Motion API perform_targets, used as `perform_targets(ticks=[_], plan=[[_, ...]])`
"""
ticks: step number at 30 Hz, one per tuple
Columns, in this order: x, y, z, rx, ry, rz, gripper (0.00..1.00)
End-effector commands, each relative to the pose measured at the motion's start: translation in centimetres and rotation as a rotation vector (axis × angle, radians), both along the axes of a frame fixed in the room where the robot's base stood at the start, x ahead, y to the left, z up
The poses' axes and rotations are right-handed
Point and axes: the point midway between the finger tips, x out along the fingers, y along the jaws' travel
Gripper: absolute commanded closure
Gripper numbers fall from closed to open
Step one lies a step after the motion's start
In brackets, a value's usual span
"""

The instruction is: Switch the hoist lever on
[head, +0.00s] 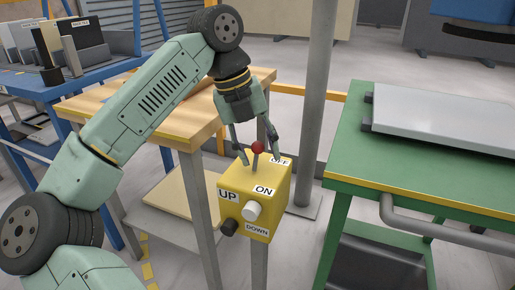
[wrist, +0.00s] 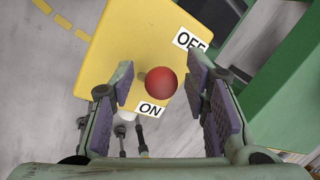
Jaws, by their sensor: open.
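The hoist control box (head: 238,200) is yellow and stands on a post in the middle of the head view. On its top is the hoist lever, with a red ball knob (head: 258,147). The OFF label (head: 281,161) is at the far edge of the top and the ON label (head: 264,190) at the near edge. My gripper (head: 256,152) is open above the box, its fingers on either side of the red knob. In the wrist view the knob (wrist: 161,83) sits between the purple finger pads, apart from both.
A white button (head: 251,210) and a black button (head: 229,228) are on the box's front, near UP and DOWN labels. A wooden-topped table (head: 100,100) is at left, a green bench (head: 345,175) at right. A grey pole (head: 317,100) stands behind the box.

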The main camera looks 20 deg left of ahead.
Motion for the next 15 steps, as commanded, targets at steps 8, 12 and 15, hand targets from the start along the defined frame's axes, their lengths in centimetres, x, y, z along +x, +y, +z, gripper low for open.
perform_targets(ticks=[8,12,15], plan=[[0.00,0.01,0.03,0.000,0.000,0.000,0.70],[-0.01,0.00,0.04,0.000,0.000,-0.001,0.80],[0.01,-0.05,0.06,-0.001,-0.001,-0.001,0.86]])
